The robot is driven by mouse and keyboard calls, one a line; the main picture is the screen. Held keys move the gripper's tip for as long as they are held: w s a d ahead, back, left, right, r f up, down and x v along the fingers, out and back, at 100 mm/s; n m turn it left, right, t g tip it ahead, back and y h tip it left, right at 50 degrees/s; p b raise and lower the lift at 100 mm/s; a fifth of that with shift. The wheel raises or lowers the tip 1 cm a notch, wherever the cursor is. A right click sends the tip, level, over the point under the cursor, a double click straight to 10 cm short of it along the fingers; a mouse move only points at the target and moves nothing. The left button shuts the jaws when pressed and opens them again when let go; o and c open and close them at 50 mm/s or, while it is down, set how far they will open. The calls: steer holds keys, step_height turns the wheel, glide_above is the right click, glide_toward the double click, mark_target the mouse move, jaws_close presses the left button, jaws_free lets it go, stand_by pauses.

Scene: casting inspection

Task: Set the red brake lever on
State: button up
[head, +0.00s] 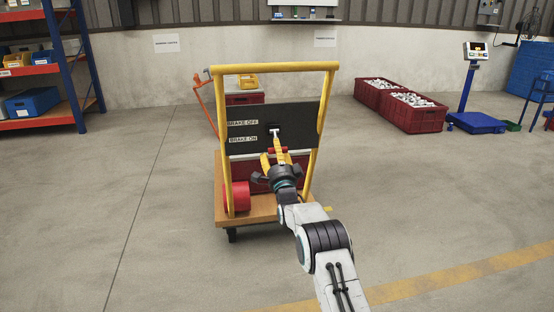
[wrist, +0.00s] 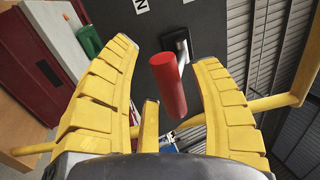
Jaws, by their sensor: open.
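The brake lever has a red grip (wrist: 168,85) on a bent metal rod (wrist: 182,45) that comes out of the cart's black panel (head: 295,122). In the head view the rod's root is at a dark slot, nearer the height of the BRAKE OFF label (head: 242,122) than the BRAKE ON label (head: 243,139) below. My gripper (head: 271,150) is in front of the panel. In the wrist view its yellow fingers (wrist: 165,58) are spread, one on each side of the red grip, with gaps showing. In the head view the gripper partly hides the grip.
The cart's yellow handle frame (head: 274,67) surrounds the panel. Red crates (head: 416,117) stand at the right back, a blue scale (head: 473,122) farther right, and shelving (head: 40,115) at left.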

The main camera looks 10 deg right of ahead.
steer(key=shift+s, duration=0.1)
steer(key=v, duration=1.1)
steer(key=shift+s+f, duration=0.2)
steer(key=shift+s, duration=0.1)
stand_by(0.3)
steer(key=s+r+n+g+p, duration=0.3)
steer(key=s+r+p, duration=0.1)
steer(key=r+p, duration=0.4)
steer(key=s+r+n+g+p, duration=0.2)
steer(key=s+r+p, duration=0.3)
steer(key=r, duration=0.5)
steer(key=s+r+n+g+p, duration=0.3)
steer(key=r+p, duration=0.5)
steer(key=r, duration=0.1)
steer(key=s+r+n+g+p, duration=0.3)
steer(key=s+r+p, duration=0.2)
steer(key=s, duration=0.7)
steer(key=s+r+n+g+p, duration=0.3)
steer(key=s+p, duration=0.6)
steer(key=s, duration=0.4)
steer(key=s+r+n+g+p, duration=0.4)
steer(key=s+r+p, duration=0.3)
steer(key=s, duration=0.6)
steer(key=shift+d, duration=0.15)
